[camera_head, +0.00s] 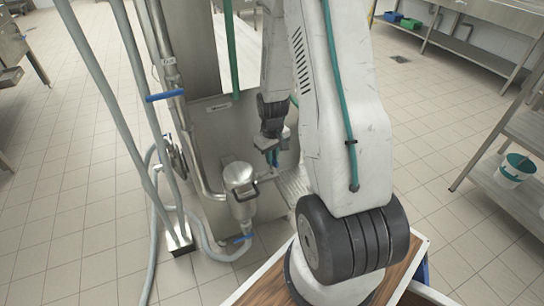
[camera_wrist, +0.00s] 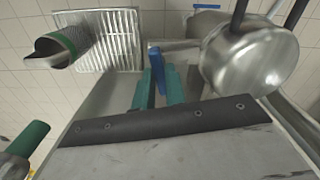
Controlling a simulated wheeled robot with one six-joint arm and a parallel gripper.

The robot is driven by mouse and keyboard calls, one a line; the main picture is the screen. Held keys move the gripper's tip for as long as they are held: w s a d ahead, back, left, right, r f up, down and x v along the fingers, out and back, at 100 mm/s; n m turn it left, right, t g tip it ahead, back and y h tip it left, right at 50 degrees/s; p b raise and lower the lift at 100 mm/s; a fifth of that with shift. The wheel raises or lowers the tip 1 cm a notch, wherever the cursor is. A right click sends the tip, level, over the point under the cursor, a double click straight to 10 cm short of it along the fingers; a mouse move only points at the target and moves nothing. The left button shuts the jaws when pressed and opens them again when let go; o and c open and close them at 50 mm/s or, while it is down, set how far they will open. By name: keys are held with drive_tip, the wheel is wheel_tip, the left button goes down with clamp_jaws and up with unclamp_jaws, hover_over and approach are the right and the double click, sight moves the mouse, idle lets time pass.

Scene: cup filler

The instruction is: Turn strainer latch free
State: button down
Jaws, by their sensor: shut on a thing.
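The strainer (camera_head: 239,185) is a steel pot-like housing with a round lid, below and left of my gripper. In the wrist view the strainer (camera_wrist: 245,58) is at the upper right. A steel arm reaches from it towards a blue latch grip (camera_wrist: 155,62). My gripper (camera_wrist: 157,85) has its two teal fingers close together on this blue grip, one on each side. In the head view my gripper (camera_head: 272,158) is small and partly dark, just right of the strainer lid. The contact itself is partly hidden by the fingers.
A steel grate (camera_wrist: 118,50) and a steel vessel with a green band (camera_wrist: 60,46) are at the wrist view's upper left. Pipes with a blue valve lever (camera_head: 165,96) stand left of the strainer.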

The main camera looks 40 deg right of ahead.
drive_tip(key=n, duration=0.4)
drive_tip(key=shift+n, duration=0.3)
drive_tip(key=n, duration=0.3)
drive_tip(key=shift+n, duration=0.4)
drive_tip(key=n, duration=0.3)
drive_tip(key=shift+n, duration=2)
drive_tip(key=c, duration=1.4)
unclamp_jaws()
drive_tip(key=shift+c, duration=0.2)
